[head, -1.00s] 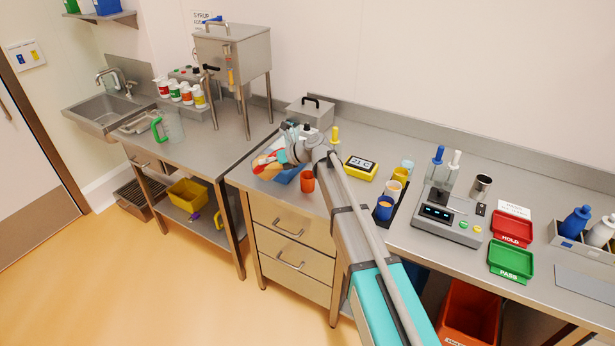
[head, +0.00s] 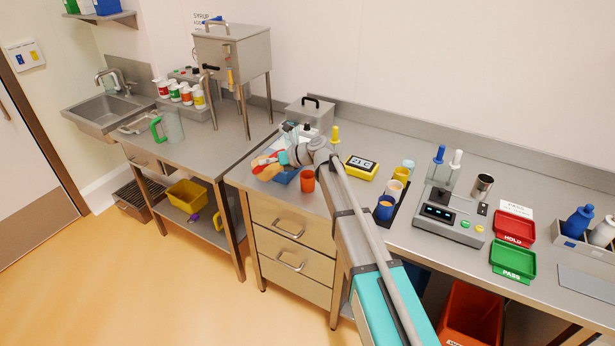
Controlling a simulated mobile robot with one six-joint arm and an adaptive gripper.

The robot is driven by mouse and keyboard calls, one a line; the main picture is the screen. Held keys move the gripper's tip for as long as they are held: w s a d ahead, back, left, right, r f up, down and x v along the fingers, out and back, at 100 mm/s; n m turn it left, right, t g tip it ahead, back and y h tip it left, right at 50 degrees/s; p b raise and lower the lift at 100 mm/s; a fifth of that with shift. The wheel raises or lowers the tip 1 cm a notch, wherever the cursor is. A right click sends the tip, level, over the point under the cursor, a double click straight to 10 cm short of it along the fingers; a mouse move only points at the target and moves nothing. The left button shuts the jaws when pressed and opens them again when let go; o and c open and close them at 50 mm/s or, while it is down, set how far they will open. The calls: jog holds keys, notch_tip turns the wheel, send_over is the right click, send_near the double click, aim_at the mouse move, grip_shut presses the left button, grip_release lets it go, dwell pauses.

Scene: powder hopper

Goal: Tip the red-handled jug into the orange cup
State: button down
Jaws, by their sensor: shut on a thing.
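My gripper (head: 280,158) is above the counter, behind and left of the cup. It is small in view, and its fingertips are hard to make out. A red part (head: 261,160) shows at its end and looks like the handle of the red-handled jug, with a tan-orange patch just below. My gripper is shut on it. The jug's body is not clear, so its tilt and contents cannot be told. The cup's inside is not clear either.
A yellow timer (head: 361,168) and a dark rack (head: 393,205) with several cups are to the right. A lidded steel box (head: 311,113) stands behind. A green-handled jug (head: 170,127) is on the left counter.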

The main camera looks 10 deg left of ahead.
jog(key=shift+d+f+y+b, duration=0.15)
jog(key=shift+f+y+b, duration=0.45)
jog(key=shift+b, duration=0.7)
jog(key=shift+w+d+f+y+b, duration=0.2)
jog(key=shift+y+b, duration=0.3)
jog(key=shift+b, duration=0.55)
dwell(0.7)
jog(key=shift+d+f+y+b, duration=0.1)
jog(key=shift+d+y+b, duration=0.5)
jog(key=shift+y+b, duration=0.75)
dwell(2.3)
jog(key=shift+h+b, duration=0.3)
jog(key=shift+h, duration=0.05)
jog(key=shift+a+r+h+p, duration=0.3)
jog(key=shift+r+h+p, duration=0.1)
jog(key=shift+p, duration=0.5)
jog(key=shift+s+a+h+p, duration=0.1)
jog(key=shift+a+h+p, duration=0.15)
jog(key=shift+p, duration=0.25)
jog(key=h+p, duration=0.1)
jog(key=p, duration=0.1)
jog(key=a+r+h+p, duration=0.1)
jog(key=p, duration=0.2)
jog(key=shift+s+r+h, duration=0.1)
jog(key=shift+r+h, duration=0.05)
jog(key=shift+h, duration=0.1)
jog(key=shift+f, duration=0.25)
